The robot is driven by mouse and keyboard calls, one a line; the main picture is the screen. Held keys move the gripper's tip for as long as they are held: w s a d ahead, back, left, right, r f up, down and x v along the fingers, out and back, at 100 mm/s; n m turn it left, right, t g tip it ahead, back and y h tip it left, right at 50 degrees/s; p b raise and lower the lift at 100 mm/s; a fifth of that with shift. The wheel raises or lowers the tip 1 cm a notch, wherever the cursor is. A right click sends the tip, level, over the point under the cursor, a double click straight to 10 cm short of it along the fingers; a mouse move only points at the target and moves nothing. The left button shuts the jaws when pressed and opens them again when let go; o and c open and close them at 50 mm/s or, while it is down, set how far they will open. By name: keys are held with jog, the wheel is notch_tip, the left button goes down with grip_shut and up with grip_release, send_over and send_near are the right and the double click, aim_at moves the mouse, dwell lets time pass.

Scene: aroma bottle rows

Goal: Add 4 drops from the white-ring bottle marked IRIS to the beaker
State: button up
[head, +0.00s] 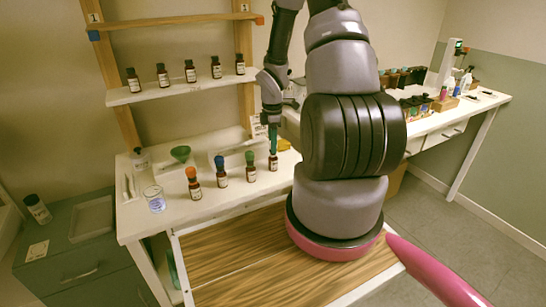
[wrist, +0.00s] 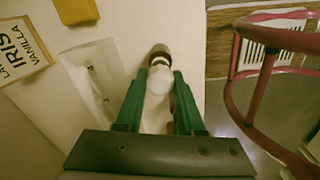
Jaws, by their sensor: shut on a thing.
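My gripper (head: 273,140) points down at the right end of the front row on the white table, with its green fingers at the top of a small brown bottle (head: 273,163). In the wrist view my gripper (wrist: 158,90) is shut on a pale white part between its fingers, in line with the bottle's brown and white end (wrist: 159,55). The bottle's label is too small to read in the head view. The glass beaker (head: 155,200) stands upright at the table's front left, well apart from my gripper. A card reading IRIS (wrist: 18,45) shows at the wrist view's left.
Orange-capped (head: 193,185), blue-capped (head: 220,172) and green-capped (head: 250,167) bottles stand between the beaker and my gripper. A green funnel (head: 180,153) is behind them. Several dark bottles stand on the shelf (head: 150,96). A yellow block (wrist: 76,10) lies near the card.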

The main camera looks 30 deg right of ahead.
jog(key=shift+r, duration=0.1)
jog(key=shift+r, duration=4.3)
jog(key=shift+w+a, duration=0.1)
